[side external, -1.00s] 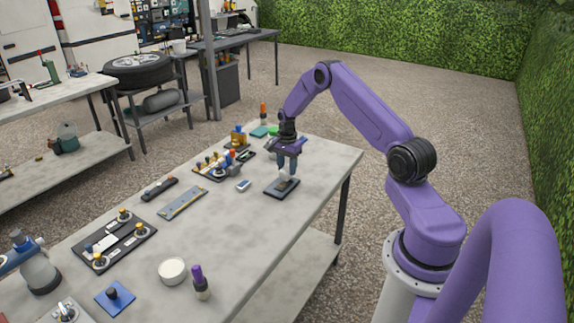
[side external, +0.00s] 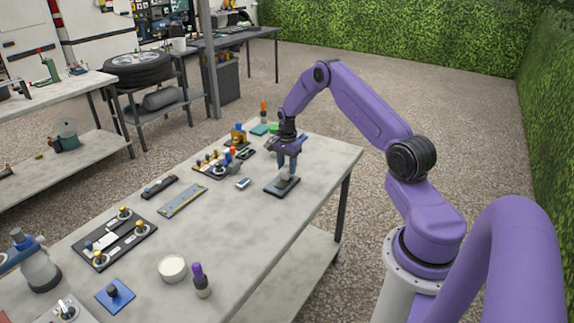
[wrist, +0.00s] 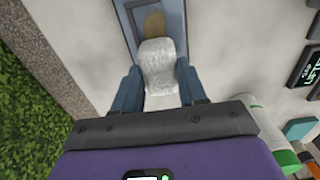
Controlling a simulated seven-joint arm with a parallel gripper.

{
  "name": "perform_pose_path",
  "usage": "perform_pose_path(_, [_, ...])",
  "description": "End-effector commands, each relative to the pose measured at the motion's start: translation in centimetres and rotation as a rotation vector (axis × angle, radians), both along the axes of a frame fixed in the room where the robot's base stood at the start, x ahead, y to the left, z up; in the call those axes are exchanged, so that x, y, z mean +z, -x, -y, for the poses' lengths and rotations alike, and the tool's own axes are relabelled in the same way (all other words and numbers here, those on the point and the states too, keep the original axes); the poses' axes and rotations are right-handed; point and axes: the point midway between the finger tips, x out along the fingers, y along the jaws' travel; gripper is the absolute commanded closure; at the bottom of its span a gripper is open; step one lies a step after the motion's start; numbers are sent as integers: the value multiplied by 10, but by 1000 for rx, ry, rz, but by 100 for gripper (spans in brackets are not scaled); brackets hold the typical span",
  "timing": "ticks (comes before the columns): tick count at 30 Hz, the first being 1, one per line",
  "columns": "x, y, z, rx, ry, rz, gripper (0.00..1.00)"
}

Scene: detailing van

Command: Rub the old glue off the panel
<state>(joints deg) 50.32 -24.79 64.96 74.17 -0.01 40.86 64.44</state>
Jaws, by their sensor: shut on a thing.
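The panel (side external: 273,190) is a small dark slab lying flat near the right edge of the table. In the wrist view it is blue-grey (wrist: 177,17), with a brown patch (wrist: 154,22), likely the old glue, just beyond the held thing. My gripper (side external: 286,176) points down over the panel. Its blue fingers (wrist: 158,88) are shut on a whitish, crumpled-looking pad or cloth (wrist: 158,62). The pad covers part of the panel and perhaps part of the patch. I cannot tell whether it presses on the surface.
The table (side external: 235,235) has bare room in front of the panel. A small grey-white block (side external: 243,183) and a tray of colourful bottles (side external: 215,165) stand left of it. A green-topped white container (wrist: 265,130) is near my gripper. A purple-capped bottle (side external: 201,281) stands at the front.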

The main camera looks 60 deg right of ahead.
Motion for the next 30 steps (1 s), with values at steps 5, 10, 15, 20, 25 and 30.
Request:
perform_pose_path(5, [-2,0,0,0,0,0,93])
perform_pose_path(10, [-3,0,0,0,0,0,93])
perform_pose_path(15, [-3,0,-7,1,0,-1,93])
perform_pose_path(20, [-2,0,-17,1,0,-1,93])
perform_pose_path(25, [-2,0,-23,0,0,0,93])
perform_pose_path(30, [-3,0,-30,0,0,0,93])
